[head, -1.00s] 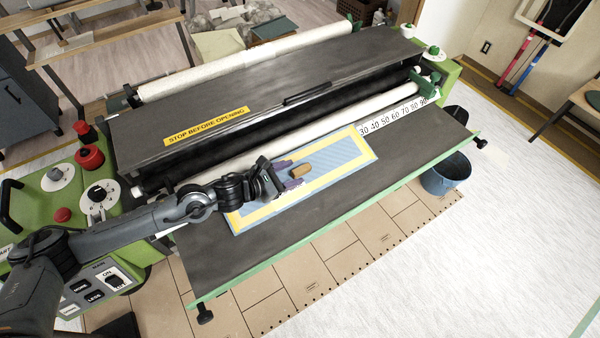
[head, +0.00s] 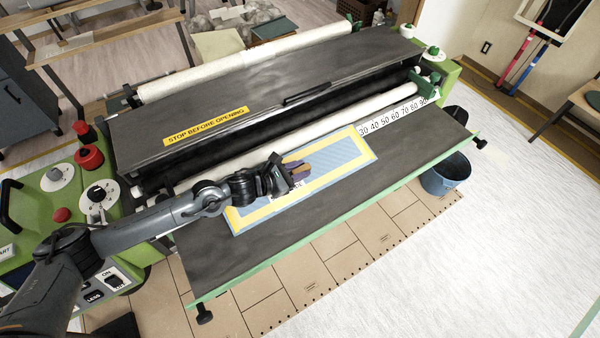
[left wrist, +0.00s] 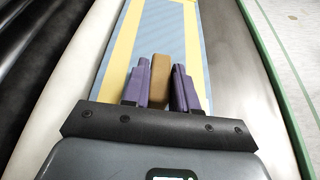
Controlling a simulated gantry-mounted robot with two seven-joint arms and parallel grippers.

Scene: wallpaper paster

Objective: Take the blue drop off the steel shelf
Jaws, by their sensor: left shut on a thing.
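The blue drop (head: 347,150), a flat light-blue sheet with a yellow border, lies on the dark steel shelf (head: 240,262) along the machine's front. It also runs away from me in the left wrist view (left wrist: 155,22). A small brown block (left wrist: 175,80) sits on the drop, and its top shows in the head view (head: 293,165). My left gripper (head: 297,171) is over the drop, its purple fingers on either side of the block and shut on it. The gripper hides part of the drop. My right gripper is not in view.
The dark cover (head: 260,85) bears a yellow warning label. A control panel with red knobs (head: 88,157) is at left.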

